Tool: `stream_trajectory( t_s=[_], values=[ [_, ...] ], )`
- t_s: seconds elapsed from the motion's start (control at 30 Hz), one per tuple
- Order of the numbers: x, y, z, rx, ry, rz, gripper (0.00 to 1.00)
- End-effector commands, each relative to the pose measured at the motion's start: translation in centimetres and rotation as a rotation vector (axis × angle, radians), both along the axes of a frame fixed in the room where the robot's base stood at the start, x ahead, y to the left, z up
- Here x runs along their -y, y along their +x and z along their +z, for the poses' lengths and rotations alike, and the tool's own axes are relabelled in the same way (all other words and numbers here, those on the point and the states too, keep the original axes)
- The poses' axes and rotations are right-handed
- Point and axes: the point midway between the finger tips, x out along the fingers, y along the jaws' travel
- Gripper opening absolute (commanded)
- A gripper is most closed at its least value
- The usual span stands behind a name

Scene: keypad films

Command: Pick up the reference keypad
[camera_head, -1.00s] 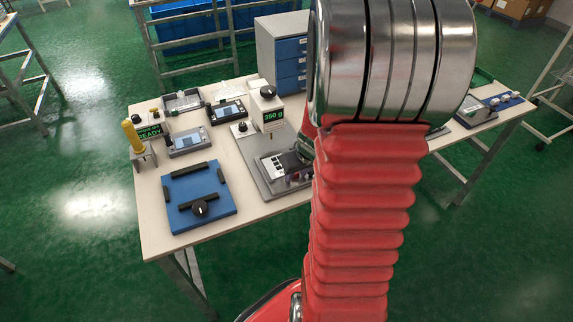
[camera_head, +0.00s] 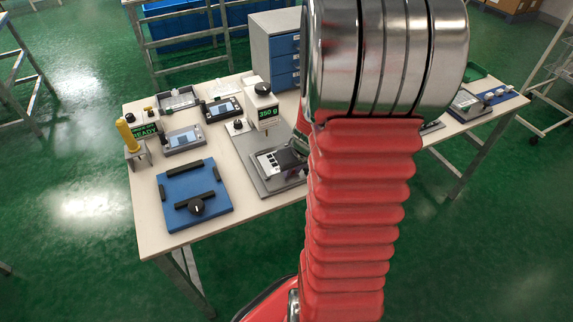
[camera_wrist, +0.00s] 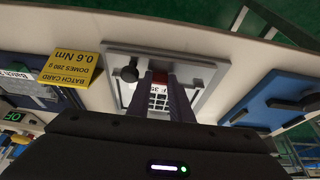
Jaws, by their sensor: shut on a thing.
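The keypad (camera_wrist: 158,103), a pale piece with dark square keys and a partly covered printed label, shows between the two dark fingers of my gripper (camera_wrist: 160,84) in the wrist view. My gripper is shut on it, over a grey frame (camera_wrist: 194,66). The fingers hide its sides, and I cannot tell whether it is clear of the frame. In the head view, a light panel with dark keys (camera_head: 266,163) shows in the grey plate fixture (camera_head: 242,150). My arm hides most of my gripper there.
A blue fixture (camera_head: 178,187) with black bars and a knob stands left of the grey plate. Grey and black devices stand at the table's back left.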

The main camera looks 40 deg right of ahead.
Motion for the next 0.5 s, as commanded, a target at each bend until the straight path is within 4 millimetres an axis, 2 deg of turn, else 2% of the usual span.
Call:
stream_trajectory(
  t_s=[0.27,0.5],
  values=[
    [0.0,0.1,1.4,0.004,-0.001,0.001,0.0],
    [0.1,0.1,4.7,0.004,-0.003,0.001,0.0]
  ],
)
